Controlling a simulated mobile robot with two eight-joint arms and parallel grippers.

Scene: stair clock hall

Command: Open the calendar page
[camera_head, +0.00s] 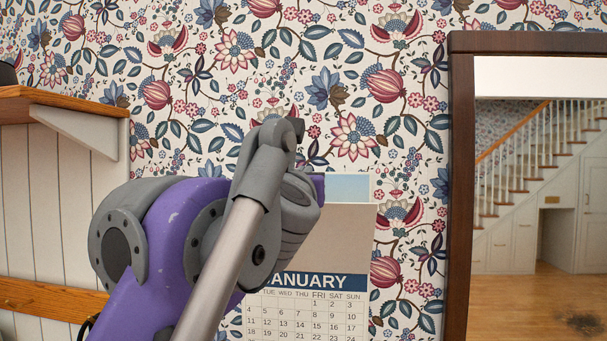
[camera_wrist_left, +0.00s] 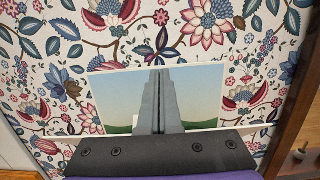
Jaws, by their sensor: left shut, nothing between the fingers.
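The wall calendar (camera_head: 326,234) hangs on the flowered wall in the head view. It shows a picture area, a dark blue band reading "ANUARY" and a grid of dates. My left arm covers its left and upper left part. In the left wrist view the calendar's picture (camera_wrist_left: 205,95) shows blue sky and green hills. My left gripper (camera_wrist_left: 158,75) is shut and empty, its two grey fingers side by side in front of the picture. Whether the fingertips touch it I cannot tell. In the head view the fingertips are hidden. My right gripper is not in view.
A dark wooden frame (camera_head: 458,200) stands right of the calendar, with a staircase (camera_head: 545,150) and wooden floor seen within it. A wooden shelf (camera_head: 70,103) on a white bracket is at the left, above white panelling (camera_head: 50,210). Bare wallpaper lies above the calendar.

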